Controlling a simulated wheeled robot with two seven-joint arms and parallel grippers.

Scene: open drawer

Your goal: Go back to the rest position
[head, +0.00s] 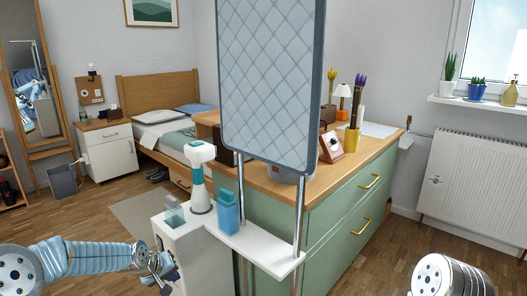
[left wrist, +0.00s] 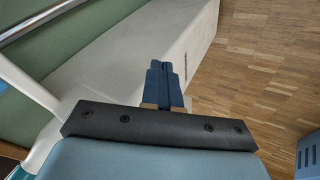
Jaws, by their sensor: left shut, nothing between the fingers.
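My left gripper (head: 166,277) is at the lower left of the head view, low beside the front of a white stand (head: 262,248). In the left wrist view its two dark blue fingers (left wrist: 161,66) are together, with nothing between them. A pale surface lies beyond them there; I cannot tell whether they touch it. Of my right arm only a rounded white link shows at the lower right of the head view; its gripper is out of view. The green dresser (head: 345,225) has gold-coloured handles, and its visible drawers look shut.
The stand carries a quilted panel (head: 268,75) on metal poles and a blue bottle (head: 228,211); it hides part of the dresser. Several items stand on the wooden top. A radiator (head: 481,188) is at the right. Wooden floor (head: 105,226) is clear at the left.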

